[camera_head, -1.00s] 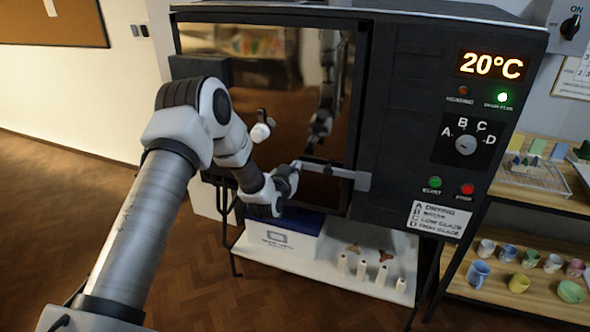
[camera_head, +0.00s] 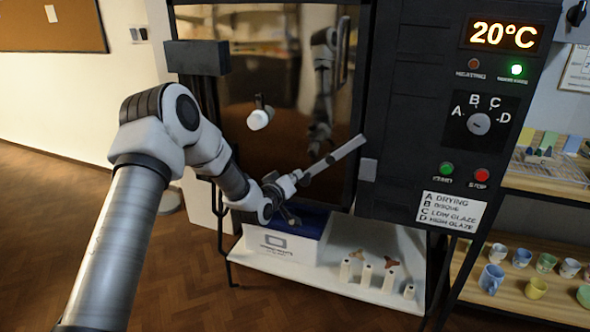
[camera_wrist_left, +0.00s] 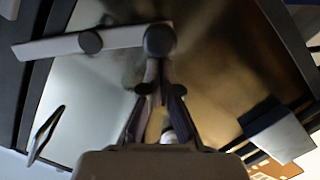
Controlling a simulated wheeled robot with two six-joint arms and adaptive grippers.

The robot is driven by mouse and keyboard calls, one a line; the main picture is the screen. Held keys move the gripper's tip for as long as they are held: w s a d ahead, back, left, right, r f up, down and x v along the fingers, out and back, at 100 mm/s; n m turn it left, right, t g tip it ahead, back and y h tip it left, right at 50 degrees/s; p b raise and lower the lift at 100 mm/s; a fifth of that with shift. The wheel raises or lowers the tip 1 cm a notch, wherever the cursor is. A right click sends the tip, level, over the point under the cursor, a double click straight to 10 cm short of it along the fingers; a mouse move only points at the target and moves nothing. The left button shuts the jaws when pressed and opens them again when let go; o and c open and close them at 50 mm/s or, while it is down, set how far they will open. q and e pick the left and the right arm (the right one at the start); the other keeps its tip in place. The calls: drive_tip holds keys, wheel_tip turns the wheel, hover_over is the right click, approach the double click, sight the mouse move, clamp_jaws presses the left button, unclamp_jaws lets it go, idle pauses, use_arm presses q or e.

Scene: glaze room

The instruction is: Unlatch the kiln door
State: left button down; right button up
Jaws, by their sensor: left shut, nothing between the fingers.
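The kiln door (camera_head: 285,95) is a dark glossy panel and looks closed. Its grey latch bar (camera_head: 335,155) slopes up to the right, its free end above the grey catch (camera_head: 368,170) on the kiln's front and apart from it. My left gripper (camera_head: 297,180) is shut, with its tips at the lower left end of the bar. In the left wrist view the shut fingers (camera_wrist_left: 158,78) point at the round dark pivot of the latch bar (camera_wrist_left: 55,47); whether they touch is unclear. My right gripper is not in view.
A white knob (camera_head: 259,119) sticks out of the door, and a vertical handle (camera_head: 343,50) is at its upper right. The control panel (camera_head: 455,110) is to the right. Below are a white shelf (camera_head: 330,277) with a box (camera_head: 285,245) and small posts. Cups stand on a wooden shelf (camera_head: 530,305).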

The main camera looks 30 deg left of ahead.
use_arm(q)
drive_tip(key=w+d+f+n+t+h+b, duration=0.1)
drive_tip(key=d+f+n+b, duration=0.3)
drive_tip(key=b, duration=0.5)
drive_tip(key=shift+d+f+n, duration=0.15)
drive_tip(key=shift+f+n, duration=0.2)
drive_tip(key=shift+n, duration=0.65)
drive_tip(key=shift+r, duration=0.1)
